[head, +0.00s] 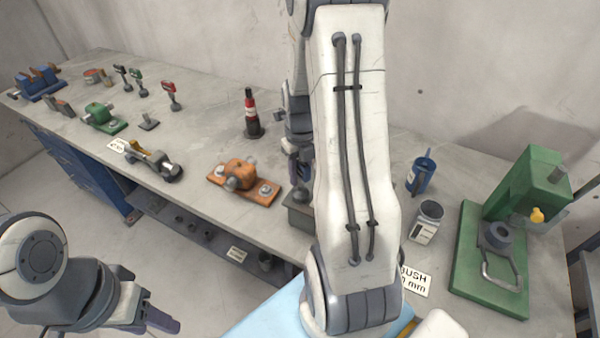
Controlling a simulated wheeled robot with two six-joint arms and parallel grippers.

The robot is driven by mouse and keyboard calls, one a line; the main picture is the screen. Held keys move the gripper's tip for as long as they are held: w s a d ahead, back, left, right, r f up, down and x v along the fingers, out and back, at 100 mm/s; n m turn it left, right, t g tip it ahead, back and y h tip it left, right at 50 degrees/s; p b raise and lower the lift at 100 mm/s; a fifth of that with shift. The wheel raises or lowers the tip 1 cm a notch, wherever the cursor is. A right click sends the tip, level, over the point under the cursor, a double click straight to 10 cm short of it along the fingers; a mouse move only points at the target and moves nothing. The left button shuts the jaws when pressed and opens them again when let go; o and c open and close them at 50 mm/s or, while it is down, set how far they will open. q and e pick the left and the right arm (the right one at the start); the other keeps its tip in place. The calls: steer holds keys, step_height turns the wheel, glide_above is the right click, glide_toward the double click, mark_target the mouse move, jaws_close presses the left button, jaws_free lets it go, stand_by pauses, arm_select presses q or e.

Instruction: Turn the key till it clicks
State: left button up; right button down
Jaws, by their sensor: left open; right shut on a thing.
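No key can be made out in the head view; my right arm covers the middle of the bench. My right gripper (302,168) shows only in part behind that arm, fingers down, just above a grey block (299,212). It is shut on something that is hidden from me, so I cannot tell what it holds. My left gripper (155,318) is open and empty, low at the left, in front of the bench and apart from everything on it.
The grey bench (200,150) carries an orange bearing block (240,175), a red-and-black bottle (251,115), a grey clamp-like part (153,162) and a green block (101,116). At right stand a blue cup (420,176), a grey tin (427,220) and a green press (520,200).

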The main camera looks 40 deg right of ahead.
mark_target(300, 160)
steer(key=shift+m, duration=1.2)
steer(key=shift+n+p, duration=0.35)
steer(key=shift+n, duration=0.05)
steer(key=shift+r+p, duration=3.1)
steer(key=shift+r, duration=0.45)
